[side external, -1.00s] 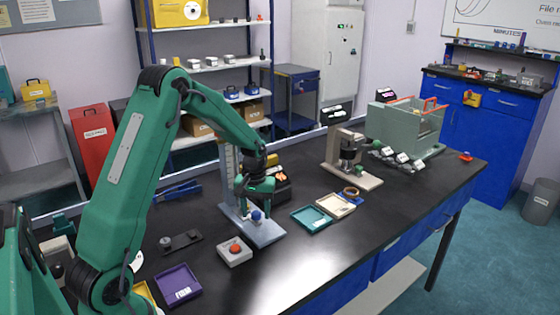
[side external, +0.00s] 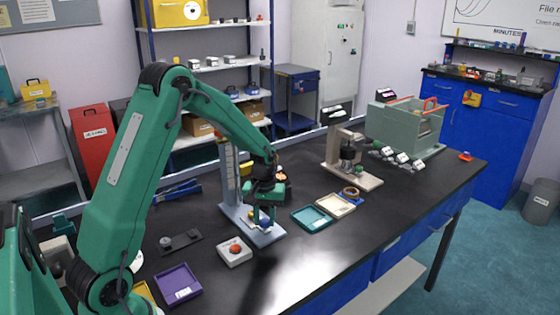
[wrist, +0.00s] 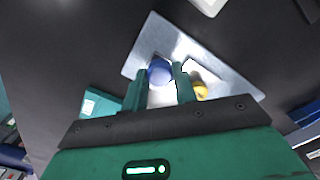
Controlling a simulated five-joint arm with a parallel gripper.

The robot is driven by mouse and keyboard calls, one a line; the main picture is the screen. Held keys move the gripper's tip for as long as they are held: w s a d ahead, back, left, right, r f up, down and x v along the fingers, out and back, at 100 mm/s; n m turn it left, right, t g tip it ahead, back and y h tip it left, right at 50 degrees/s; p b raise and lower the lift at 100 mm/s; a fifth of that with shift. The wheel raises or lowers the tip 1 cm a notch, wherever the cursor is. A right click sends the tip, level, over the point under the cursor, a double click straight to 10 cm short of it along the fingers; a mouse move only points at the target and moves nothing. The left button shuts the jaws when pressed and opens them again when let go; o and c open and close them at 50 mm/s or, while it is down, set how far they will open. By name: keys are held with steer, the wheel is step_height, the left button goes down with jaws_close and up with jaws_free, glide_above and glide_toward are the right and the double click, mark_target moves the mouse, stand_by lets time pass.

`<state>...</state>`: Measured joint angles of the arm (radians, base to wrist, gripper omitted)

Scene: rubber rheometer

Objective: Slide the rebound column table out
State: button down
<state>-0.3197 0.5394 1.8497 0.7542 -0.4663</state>
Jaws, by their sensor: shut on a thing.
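The rebound column is a tall scaled post (side external: 229,168) on a pale grey base plate (side external: 272,237) near the middle of the bench. A blue knob (side external: 264,222), apparently on the column's sliding table, is low over the base. My gripper (side external: 264,215) points down and is shut on the knob. In the wrist view the blue knob (wrist: 159,70) shows between the fingertips, over the pale base plate (wrist: 183,45). A yellow part (wrist: 200,91) is beside the right finger. The table itself is mostly hidden by my fingers.
A purple tray (side external: 178,285) is at the front left. A teal tray (side external: 311,217) and a cream tray (side external: 336,205) are to the right. Bare bench lies in front.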

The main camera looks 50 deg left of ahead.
steer(key=d, duration=0.7)
steer(key=c, duration=1.1)
jaws_free()
steer(key=shift+a+r, duration=0.1)
steer(key=shift+r, duration=0.05)
step_height(320, 180, up, 8)
steer(key=shift+f, duration=0.2)
